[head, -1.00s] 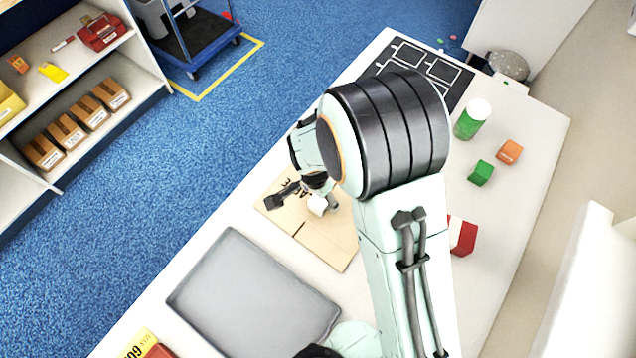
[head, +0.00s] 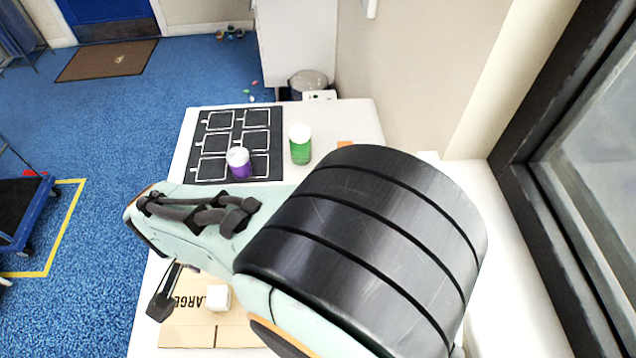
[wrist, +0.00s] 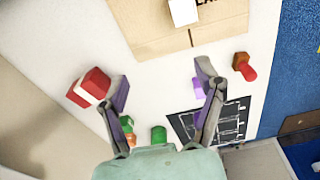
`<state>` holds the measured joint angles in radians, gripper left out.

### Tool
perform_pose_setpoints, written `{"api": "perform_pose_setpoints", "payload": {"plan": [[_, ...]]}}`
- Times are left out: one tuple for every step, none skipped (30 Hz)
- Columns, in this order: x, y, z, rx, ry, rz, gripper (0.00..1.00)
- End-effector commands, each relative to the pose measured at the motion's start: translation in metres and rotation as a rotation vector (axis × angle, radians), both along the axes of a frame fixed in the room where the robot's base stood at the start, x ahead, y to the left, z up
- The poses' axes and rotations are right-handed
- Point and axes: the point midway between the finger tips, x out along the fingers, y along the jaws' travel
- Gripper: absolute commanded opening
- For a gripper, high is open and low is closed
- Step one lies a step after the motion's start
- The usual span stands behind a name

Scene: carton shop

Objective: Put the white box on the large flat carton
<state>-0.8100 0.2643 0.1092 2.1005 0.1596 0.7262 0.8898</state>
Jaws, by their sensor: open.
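The white box (head: 218,297) rests on the large flat carton (head: 190,335), which lies on the white table. In the wrist view the box (wrist: 183,12) sits at the top edge, on the tan carton (wrist: 150,38) next to its printed lettering. My gripper (wrist: 163,86) is open and empty, its fingers spread below the carton in that picture and apart from the box. In the head view one dark finger shows left of the box; my arm hides the rest of the gripper and the carton's right part.
A black mat with white outlines (head: 215,130) lies at the table's far end. A purple-and-white container (head: 239,163) stands on it, with a green white-topped container (head: 300,145) beside it. A red-and-white block (wrist: 88,88) and a red-brown object (wrist: 244,67) flank my gripper.

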Motion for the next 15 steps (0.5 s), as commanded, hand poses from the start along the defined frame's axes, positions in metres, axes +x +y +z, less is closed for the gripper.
{"api": "perform_pose_setpoints", "payload": {"plan": [[0.008,-0.033,0.018,0.002,0.006,-0.009,0.68],[0.009,-0.054,0.027,0.003,0.016,-0.001,0.68],[0.007,-0.083,0.039,0.004,0.031,0.012,0.68],[0.003,-0.105,0.047,0.006,0.042,0.022,0.68],[-0.003,-0.124,0.054,0.009,0.054,0.036,0.68],[-0.014,-0.148,0.061,0.016,0.068,0.054,0.68],[-0.024,-0.164,0.066,0.023,0.077,0.068,0.68],[-0.033,-0.177,0.069,0.030,0.084,0.084,0.68],[-0.046,-0.191,0.072,0.039,0.091,0.104,0.68],[-0.055,-0.199,0.074,0.046,0.096,0.118,0.68],[-0.064,-0.206,0.075,0.052,0.098,0.132,0.68],[-0.074,-0.212,0.075,0.061,0.101,0.149,0.68],[-0.080,-0.216,0.075,0.065,0.103,0.159,0.68],[-0.085,-0.219,0.075,0.069,0.103,0.168,0.68],[-0.089,-0.221,0.075,0.073,0.105,0.179,0.68]]}}
